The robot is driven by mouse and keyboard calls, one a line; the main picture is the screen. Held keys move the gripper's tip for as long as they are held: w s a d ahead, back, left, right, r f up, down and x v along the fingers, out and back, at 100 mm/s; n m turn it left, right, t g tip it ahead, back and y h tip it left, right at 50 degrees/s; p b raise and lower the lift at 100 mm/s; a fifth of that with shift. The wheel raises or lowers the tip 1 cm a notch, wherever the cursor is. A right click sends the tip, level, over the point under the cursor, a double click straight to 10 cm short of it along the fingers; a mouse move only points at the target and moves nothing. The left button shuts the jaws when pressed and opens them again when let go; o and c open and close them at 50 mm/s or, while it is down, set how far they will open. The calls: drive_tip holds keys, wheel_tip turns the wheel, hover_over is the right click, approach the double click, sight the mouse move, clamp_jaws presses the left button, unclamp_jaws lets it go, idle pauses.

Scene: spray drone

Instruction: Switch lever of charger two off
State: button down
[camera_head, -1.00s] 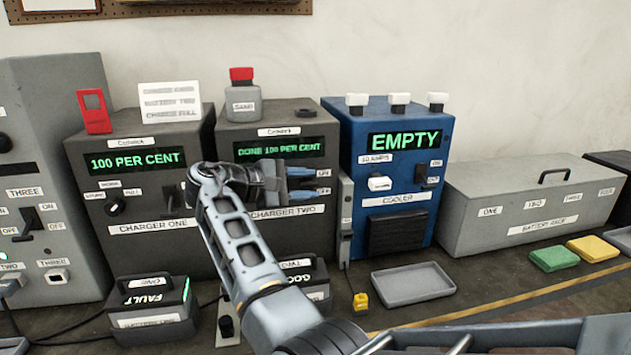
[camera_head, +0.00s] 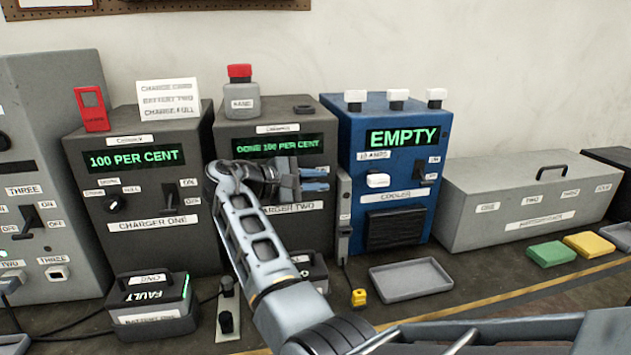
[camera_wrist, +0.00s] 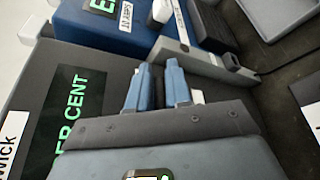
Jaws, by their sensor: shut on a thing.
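Charger two (camera_head: 318,228) is the dark grey box in the middle, with a green display (camera_head: 278,146) reading DONE 100 PER CENT. My gripper (camera_head: 318,180) is at the right part of its front panel, below the display. Its two blue-grey fingers lie close together there, shut on the lever of charger two. The fingers hide the lever, so its position cannot be read. The wrist view shows the fingertips (camera_wrist: 158,72) against the dark panel, with the charger's display (camera_wrist: 68,105) to their left.
Charger one (camera_head: 150,235) stands at the left, reading 100 PER CENT. The blue cooler (camera_head: 345,135) stands close at the right, with a narrow grey device (camera_head: 344,215) between. A red-capped bottle (camera_head: 241,103) stands on charger two. A grey tray (camera_head: 410,280) lies in front.

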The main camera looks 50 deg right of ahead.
drive_tip(key=shift+f, duration=0.2)
drive_tip(key=f+m+h+b, duration=0.1)
drive_tip(key=m+b, duration=0.1)
drive_tip(key=b, duration=0.1)
drive_tip(key=f+m+h+b, duration=0.1)
drive_tip(key=m+b, duration=0.1)
drive_tip(key=b, duration=0.1)
drive_tip(key=shift+s+a+f+m+t, duration=0.1)
drive_tip(key=shift+s+f+m+t, duration=0.1)
drive_tip(key=shift+f+m+t, duration=0.1)
drive_tip(key=m+b, duration=0.1)
drive_tip(key=b, duration=0.1)
drive_tip(key=f+m+h+b, duration=0.1)
drive_tip(key=b, duration=0.1)
drive_tip(key=shift+w+m+b, duration=0.1)
drive_tip(key=shift+m+b, duration=0.2)
drive_tip(key=shift+w+m+h+b, duration=0.1)
drive_tip(key=shift+m+h+b, duration=0.3)
drive_tip(key=shift+m+b, duration=0.5)
drive_tip(key=c, duration=1.1)
unclamp_jaws()
drive_tip(key=shift+r, duration=0.1)
drive_tip(key=shift+c, duration=0.2)
